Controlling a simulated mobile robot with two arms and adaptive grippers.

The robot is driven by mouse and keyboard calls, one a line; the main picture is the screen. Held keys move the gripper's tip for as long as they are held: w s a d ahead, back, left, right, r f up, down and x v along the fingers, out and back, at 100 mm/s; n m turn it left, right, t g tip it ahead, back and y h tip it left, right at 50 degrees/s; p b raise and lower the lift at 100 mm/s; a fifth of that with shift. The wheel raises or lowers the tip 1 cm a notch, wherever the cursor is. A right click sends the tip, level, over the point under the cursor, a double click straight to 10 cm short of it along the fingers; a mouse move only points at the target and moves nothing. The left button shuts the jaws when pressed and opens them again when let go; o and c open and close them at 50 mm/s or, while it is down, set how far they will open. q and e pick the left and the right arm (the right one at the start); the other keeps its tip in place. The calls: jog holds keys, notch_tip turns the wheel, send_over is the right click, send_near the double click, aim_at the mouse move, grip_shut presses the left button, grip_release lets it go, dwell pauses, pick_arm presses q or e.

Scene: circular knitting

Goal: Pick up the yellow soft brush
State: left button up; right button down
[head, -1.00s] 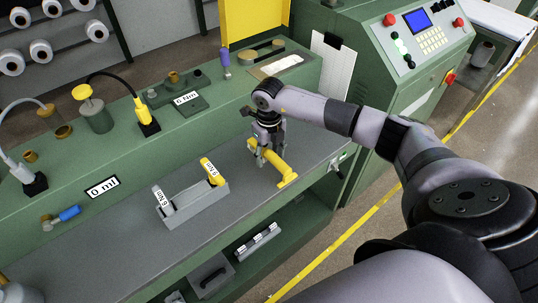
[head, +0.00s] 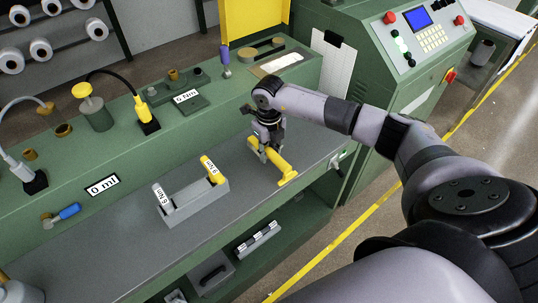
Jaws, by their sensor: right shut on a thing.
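The yellow soft brush (head: 284,167) is at the right part of the grey bench top in the head view. My right gripper (head: 263,152) reaches down over it from above and is shut on its upper left part. The lower right end of the brush sticks out past the fingers. I cannot tell whether the brush is clear of the bench surface. My left gripper is not in view.
A grey holder (head: 195,203) with a yellow and a white labelled tool stands left of the gripper. The green machine (head: 120,155) rises behind the bench. A control cabinet (head: 420,60) stands at right.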

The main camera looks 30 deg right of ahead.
aim_at(269, 148)
jog(key=shift+r, duration=0.1)
dwell(0.3)
notch_tip(269, 148, up, 20)
jog(key=b, duration=0.3)
jog(key=c, duration=1.8)
grip_release()
jog(key=shift+c, duration=0.2)
grip_shut()
